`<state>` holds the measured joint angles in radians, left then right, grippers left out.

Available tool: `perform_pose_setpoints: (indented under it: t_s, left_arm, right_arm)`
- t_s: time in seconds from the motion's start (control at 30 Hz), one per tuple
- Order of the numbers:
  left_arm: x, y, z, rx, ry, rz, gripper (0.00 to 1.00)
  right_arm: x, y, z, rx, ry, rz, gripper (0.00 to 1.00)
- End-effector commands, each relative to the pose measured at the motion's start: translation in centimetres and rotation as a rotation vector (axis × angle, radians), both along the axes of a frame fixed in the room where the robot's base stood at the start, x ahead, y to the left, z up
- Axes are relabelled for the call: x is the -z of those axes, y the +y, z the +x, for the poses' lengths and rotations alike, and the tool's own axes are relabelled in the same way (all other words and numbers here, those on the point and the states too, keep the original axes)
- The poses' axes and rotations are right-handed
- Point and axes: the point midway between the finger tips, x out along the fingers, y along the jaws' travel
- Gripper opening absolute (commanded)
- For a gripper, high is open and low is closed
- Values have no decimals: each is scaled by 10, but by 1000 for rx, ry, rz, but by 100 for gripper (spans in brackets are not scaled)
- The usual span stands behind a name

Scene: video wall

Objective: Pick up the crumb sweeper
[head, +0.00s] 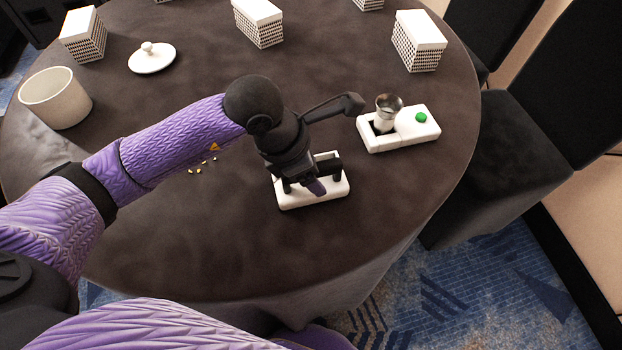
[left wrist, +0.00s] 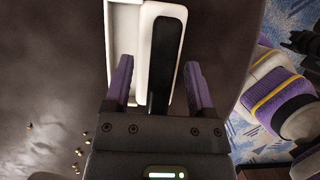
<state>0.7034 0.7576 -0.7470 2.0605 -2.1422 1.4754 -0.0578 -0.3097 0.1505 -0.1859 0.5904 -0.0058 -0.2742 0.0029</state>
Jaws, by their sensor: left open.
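The crumb sweeper (head: 330,190) is a white, rounded block with a black strip on top. It lies on the dark round table near its front edge. In the left wrist view the sweeper (left wrist: 143,75) shows as a white body with a black strip, beside a white tray-like part. My left gripper (head: 308,183) is directly over it, pointing down, and hides part of it. Its purple fingers (left wrist: 158,72) are open, one on each side of the white body. I cannot tell whether they touch it. My right gripper is not visible.
Several yellowish crumbs (head: 203,165) lie on the table (head: 200,240) left of the gripper. A white device with a green button (head: 421,117) and metal cup (head: 388,110) stands behind right. A cream pot (head: 55,98), white lid (head: 152,58) and patterned boxes (head: 418,42) stand further back.

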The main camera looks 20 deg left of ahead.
Motion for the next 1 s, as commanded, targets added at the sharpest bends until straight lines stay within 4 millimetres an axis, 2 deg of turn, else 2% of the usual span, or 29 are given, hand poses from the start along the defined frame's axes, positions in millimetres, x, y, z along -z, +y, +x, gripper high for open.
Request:
perform_pose_setpoints:
  t_s: [0.07,0.3,0.4,0.8,0.87,1.0]
  left_arm:
    - [-1,0,0,0,0,0,68]
    - [-1,0,0,0,0,0,18]
    - [-1,0,0,0,0,0,0]
    - [-4,0,0,0,-1,0,0]
    - [-15,0,0,0,-4,0,0]
    - [-56,0,1,0,-9,-1,0]
  right_arm:
    - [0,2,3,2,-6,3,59]
    - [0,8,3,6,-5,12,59]
    - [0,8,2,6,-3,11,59]
    - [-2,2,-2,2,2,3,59]
    - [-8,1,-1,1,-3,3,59]
    - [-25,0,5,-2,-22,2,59]
